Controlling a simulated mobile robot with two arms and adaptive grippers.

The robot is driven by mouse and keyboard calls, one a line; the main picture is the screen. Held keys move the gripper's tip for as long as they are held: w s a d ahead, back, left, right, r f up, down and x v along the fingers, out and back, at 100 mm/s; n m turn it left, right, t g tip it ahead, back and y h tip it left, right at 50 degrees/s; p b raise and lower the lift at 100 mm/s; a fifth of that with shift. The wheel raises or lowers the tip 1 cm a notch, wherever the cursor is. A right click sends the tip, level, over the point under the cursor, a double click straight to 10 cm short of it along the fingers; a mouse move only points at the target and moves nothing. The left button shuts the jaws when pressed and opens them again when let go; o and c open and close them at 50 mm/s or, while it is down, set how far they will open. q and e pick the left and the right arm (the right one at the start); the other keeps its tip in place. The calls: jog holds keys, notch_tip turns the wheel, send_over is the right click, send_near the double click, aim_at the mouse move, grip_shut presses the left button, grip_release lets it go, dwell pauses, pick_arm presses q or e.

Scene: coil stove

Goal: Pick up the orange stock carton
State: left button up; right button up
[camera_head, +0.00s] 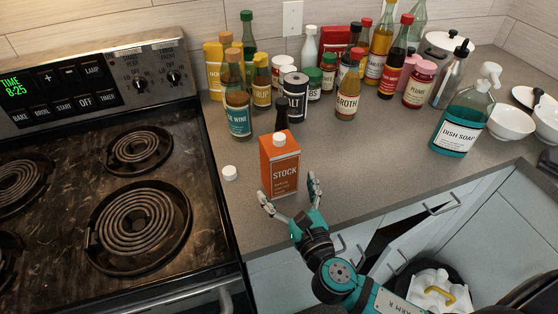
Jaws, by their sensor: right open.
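The orange stock carton (279,164) stands upright on the grey countertop, near its front edge and just right of the stove. It has a white cap on top and a dark label reading STOCK. My right gripper (289,187) is open in front of the carton. One finger shows near the carton's lower left and the other near its lower right. I cannot tell whether either finger touches it. My left gripper is not in view.
A small white cap (230,173) lies left of the carton. A dark-necked bottle (281,116) stands close behind it, with several bottles and jars farther back. The coil stove (95,190) is at left. Dish soap (463,120) and bowls (511,122) stand at right. Counter right of the carton is clear.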

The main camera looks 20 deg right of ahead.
aim_at(279, 173)
jog(key=shift+w, duration=0.2)
jog(key=shift+w+r, duration=0.1)
jog(key=shift+w, duration=0.3)
jog(key=w+p, duration=0.1)
jog(key=w, duration=0.2)
jog(key=shift+w+a, duration=0.15)
jog(key=shift+w, duration=0.55)
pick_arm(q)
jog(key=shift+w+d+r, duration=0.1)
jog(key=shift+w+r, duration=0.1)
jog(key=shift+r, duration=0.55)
pick_arm(e)
jog(key=shift+s, duration=0.1)
jog(key=shift+c, duration=0.2)
jog(key=c, duration=1.6)
